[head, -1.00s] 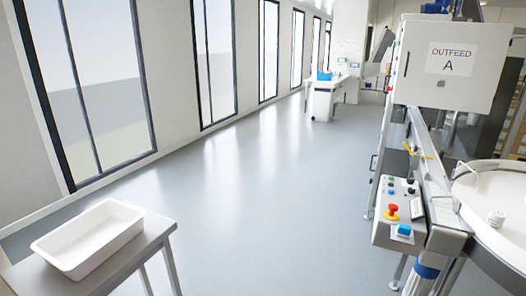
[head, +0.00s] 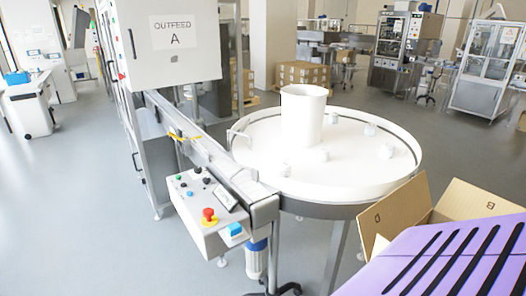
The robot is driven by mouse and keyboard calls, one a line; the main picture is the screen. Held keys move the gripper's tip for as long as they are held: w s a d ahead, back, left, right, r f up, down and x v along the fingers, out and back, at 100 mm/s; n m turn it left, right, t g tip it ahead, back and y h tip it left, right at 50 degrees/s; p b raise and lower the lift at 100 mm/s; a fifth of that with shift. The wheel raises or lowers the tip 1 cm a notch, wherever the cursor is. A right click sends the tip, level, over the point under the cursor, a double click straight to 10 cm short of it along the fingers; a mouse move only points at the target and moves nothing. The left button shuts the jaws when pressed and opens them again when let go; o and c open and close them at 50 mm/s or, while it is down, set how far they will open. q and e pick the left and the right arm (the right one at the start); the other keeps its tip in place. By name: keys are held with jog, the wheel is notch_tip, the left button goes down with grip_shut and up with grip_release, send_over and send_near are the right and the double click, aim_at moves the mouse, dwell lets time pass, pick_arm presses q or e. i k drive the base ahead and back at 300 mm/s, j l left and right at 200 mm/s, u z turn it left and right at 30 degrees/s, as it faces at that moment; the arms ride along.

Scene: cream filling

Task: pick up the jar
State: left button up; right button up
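A tall white cylinder (head: 303,118) stands towards the back of the round table. Neither of my grippers shows in the head view.
A conveyor with a control box (head: 207,214) adjoins the round table on the left, below a cabinet marked OUTFEED A (head: 175,62). An open cardboard box (head: 396,214) marked B and a purple slotted surface (head: 440,250) fill the lower right. Floor is clear at left.

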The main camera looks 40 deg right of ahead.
aim_at(285, 168)
jog(key=i+j+z, duration=0.15)
jog(key=z, duration=0.25)
jog(key=i+j+z, duration=0.25)
jog(key=z, duration=0.15)
jog(key=i+j+z, duration=0.55)
jog(key=j+z, duration=0.2)
jog(key=j, duration=0.2)
jog(key=i+j+z, duration=0.1)
jog(key=j+z, duration=0.15)
